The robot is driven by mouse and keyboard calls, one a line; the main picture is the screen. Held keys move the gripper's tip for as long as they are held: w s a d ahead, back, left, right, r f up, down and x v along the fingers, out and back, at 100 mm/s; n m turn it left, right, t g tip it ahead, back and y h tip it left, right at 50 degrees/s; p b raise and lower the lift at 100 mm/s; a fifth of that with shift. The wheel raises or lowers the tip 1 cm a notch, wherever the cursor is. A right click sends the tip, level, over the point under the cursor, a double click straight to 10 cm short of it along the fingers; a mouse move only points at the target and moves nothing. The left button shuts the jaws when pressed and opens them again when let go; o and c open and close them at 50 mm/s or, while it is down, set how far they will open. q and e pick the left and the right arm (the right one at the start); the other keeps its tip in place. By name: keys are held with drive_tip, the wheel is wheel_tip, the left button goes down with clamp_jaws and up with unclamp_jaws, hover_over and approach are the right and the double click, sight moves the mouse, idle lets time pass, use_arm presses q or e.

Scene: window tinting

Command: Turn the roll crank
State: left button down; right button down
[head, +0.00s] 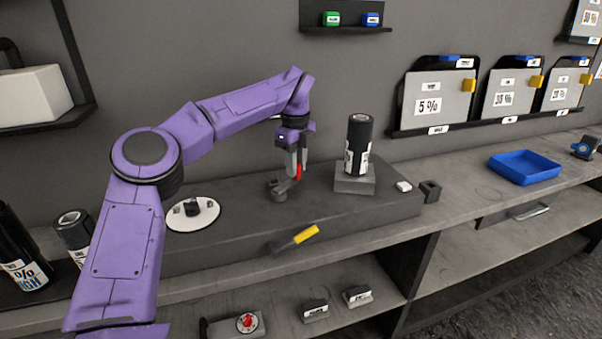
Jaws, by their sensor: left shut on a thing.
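My left gripper (298,172) points down over the dark bench block, with its arm reaching in from the left. It is shut on a small red handle (299,173). Just below it is a dark crank-like piece (279,190) on the block; the red handle seems to belong to it, but the fingers partly hide the join. A black roll with a white label (358,146) stands upright on a grey stand (355,184) to the right. A lever with a yellow grip (306,234) sticks out at the block's front. My right gripper is not in view.
A white round plate (205,214) with dark parts lies left of the gripper. A small white block (404,186) and a dark holder (430,191) sit right of the stand. A blue tray (525,168) is farther right. Labelled sample panels (440,103) line the wall.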

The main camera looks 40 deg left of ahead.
use_arm(q)
drive_tip(key=a+n+b, duration=0.1)
drive_tip(key=n, duration=0.1)
drive_tip(key=a+n+b, duration=0.1)
drive_tip(key=n+b, duration=0.1)
drive_tip(key=shift+s+a+f+n, duration=0.1)
drive_tip(key=shift+a+f+n, duration=0.2)
drive_tip(key=shift+a+f, duration=0.05)
drive_tip(key=n+b, duration=0.1)
drive_tip(key=a+n+b, duration=0.1)
drive_tip(key=n+b, duration=0.1)
drive_tip(key=shift+s+a, duration=0.25)
drive_tip(key=shift+s, duration=0.1)
drive_tip(key=shift+s+a+r+n+b, duration=0.1)
drive_tip(key=shift+s+a+n+b, duration=0.25)
drive_tip(key=shift+n+b, duration=0.5)
drive_tip(key=shift+n, duration=0.25)
